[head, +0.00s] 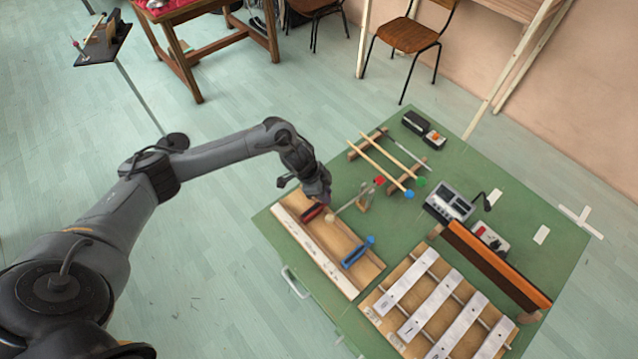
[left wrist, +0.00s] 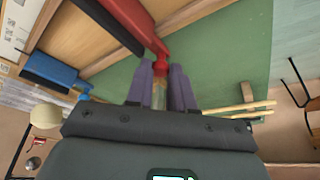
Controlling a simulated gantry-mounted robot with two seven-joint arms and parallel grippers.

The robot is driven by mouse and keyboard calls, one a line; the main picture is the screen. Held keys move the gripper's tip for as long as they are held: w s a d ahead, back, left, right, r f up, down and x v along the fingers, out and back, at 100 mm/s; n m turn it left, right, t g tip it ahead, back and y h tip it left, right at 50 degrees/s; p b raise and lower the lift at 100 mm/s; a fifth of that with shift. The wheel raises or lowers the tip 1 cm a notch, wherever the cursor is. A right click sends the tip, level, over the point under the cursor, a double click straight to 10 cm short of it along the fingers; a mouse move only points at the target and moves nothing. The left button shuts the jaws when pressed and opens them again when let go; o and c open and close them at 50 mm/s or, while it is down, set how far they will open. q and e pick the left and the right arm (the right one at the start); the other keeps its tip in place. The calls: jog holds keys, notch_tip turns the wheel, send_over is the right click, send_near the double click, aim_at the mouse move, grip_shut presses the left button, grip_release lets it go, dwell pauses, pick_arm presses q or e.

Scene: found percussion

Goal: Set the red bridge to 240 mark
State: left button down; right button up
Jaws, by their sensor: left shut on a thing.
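The red bridge (head: 311,212) stands at the far end of a wooden box (head: 355,293) that has a pale strip along its left edge. In the left wrist view, the red bridge (left wrist: 142,22) is a red bar with a dark underside and a short arm reaching to my fingers. My left gripper (head: 322,200) is over that end of the box. The left wrist view shows its purple fingers (left wrist: 160,88) closed around the bridge's arm. The strip's markings are too small to read. My right gripper is out of view.
A blue bridge (head: 358,252) sits farther along the same box. A mallet with a pale round head (head: 330,217) lies close beside my gripper. Metal bars (head: 432,313) on a wooden frame are at the front right. Small devices (head: 449,202) stand on the green table (head: 520,200).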

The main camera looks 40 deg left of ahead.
pick_arm(q)
jog(key=shift+d+r, duration=0.15)
jog(key=shift+d, duration=0.6)
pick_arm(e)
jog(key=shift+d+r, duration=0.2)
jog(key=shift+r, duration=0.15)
pick_arm(q)
jog(key=c, duration=1.3)
grip_release()
jog(key=shift+o, duration=0.2)
jog(key=p+v, duration=0.2)
jog(key=v, duration=0.8)
jog(key=shift+s+a+r, duration=0.15)
jog(key=shift+a+r, duration=0.05)
jog(key=shift+a, duration=0.1)
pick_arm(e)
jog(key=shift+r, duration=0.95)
